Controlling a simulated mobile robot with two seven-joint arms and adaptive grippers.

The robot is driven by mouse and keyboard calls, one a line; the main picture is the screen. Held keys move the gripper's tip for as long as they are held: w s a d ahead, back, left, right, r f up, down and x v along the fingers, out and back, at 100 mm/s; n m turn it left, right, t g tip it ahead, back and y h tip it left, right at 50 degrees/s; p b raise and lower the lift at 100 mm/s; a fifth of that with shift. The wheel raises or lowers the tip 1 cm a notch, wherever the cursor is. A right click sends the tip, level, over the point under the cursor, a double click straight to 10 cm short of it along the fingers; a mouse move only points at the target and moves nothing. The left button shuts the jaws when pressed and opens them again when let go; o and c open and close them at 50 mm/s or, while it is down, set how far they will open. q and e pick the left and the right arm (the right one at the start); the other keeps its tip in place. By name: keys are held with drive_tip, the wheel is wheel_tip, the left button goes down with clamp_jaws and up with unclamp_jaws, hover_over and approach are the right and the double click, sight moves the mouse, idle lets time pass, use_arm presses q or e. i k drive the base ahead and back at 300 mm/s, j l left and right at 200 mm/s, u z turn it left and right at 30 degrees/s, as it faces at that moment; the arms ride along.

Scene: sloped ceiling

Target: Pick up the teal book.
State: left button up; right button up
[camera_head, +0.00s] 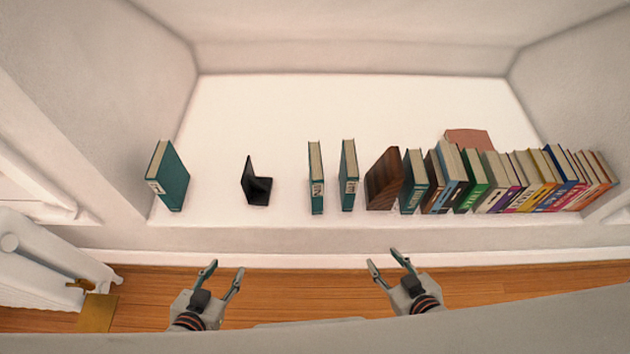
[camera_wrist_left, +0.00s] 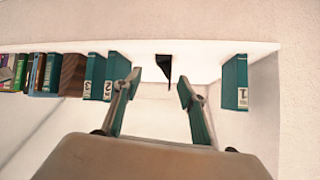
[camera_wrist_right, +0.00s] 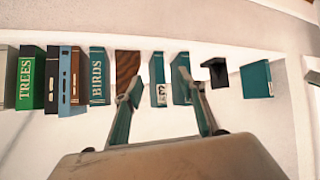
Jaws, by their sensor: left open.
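Several teal books stand upright on a white shelf. One is alone at the far left (camera_head: 173,180); the left wrist view shows it labelled 1 (camera_wrist_left: 236,80). Two more stand slightly apart near the middle, a left one (camera_head: 316,180) and a right one (camera_head: 349,178). Another teal book (camera_head: 414,184) stands against the row; the right wrist view shows it labelled BIRDS (camera_wrist_right: 98,75). My left gripper (camera_head: 223,269) is open and empty in front of the shelf, below the gap between the lone book and the middle pair. My right gripper (camera_head: 383,258) is open and empty, in front of the wooden block.
A black bookend (camera_head: 256,185) stands between the lone book and the middle pair. A brown wooden block (camera_head: 383,180) stands between the pair and a tight row of books (camera_head: 520,180). Side walls bound the shelf. The shelf behind the left books is clear.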

sight(316, 178)
drive_tip(key=k+l, duration=0.1)
drive_tip(key=l, duration=0.9)
drive_tip(key=k+l, duration=0.15)
drive_tip(key=l, duration=0.35)
drive_tip(key=k+l, duration=0.1)
drive_tip(key=l, duration=0.4)
drive_tip(key=i+l, duration=0.25)
drive_tip(key=l, duration=0.15)
